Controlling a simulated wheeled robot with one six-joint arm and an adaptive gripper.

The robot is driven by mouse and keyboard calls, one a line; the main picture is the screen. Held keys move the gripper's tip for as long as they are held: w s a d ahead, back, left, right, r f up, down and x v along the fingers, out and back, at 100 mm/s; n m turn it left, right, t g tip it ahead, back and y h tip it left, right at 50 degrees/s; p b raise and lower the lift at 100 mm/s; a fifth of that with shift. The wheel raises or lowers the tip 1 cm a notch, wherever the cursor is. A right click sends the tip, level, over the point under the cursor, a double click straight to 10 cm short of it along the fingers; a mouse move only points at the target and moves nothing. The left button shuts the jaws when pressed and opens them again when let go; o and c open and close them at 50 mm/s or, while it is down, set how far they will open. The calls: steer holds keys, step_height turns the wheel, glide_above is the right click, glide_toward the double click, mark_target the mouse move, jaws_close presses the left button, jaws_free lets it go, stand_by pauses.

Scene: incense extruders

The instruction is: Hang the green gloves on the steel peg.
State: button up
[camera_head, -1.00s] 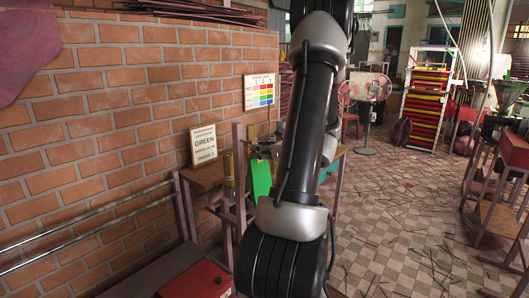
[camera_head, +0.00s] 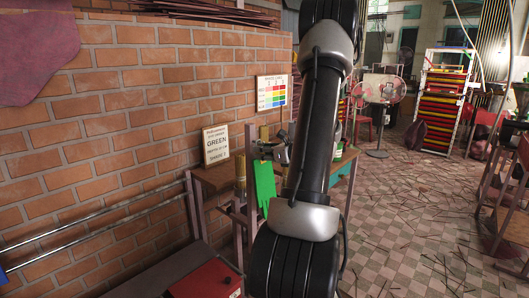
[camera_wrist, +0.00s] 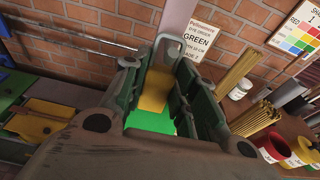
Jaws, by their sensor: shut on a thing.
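The green gloves (camera_head: 264,186) hang down from my gripper (camera_head: 274,152), beside the wooden table at the brick wall. In the wrist view my gripper (camera_wrist: 160,92) is shut on them; the green part (camera_wrist: 152,122) and a yellow part, seemingly the cuff (camera_wrist: 155,88), show between the fingers. The gloves' lower end is hidden there. A pinkish upright post (camera_head: 250,150) stands close behind the gloves. A small pale rounded end shows at a post just beyond the fingertips in the wrist view; I cannot tell whether it is the steel peg.
The table (camera_head: 210,177) carries a GREEN sign (camera_head: 215,145); incense bundles (camera_wrist: 255,118), a white jar (camera_wrist: 240,89) and coloured cups (camera_wrist: 272,148) also show in the wrist view. Metal rails (camera_head: 100,222) run along the wall. A red box (camera_head: 205,282) is in front. Tiled floor lies right.

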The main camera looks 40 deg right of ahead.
stand_by(0.4)
steer(key=o, duration=1.1)
steer(key=shift+o, duration=0.2)
steer(key=v, duration=1.2)
steer(key=shift+d, duration=0.1)
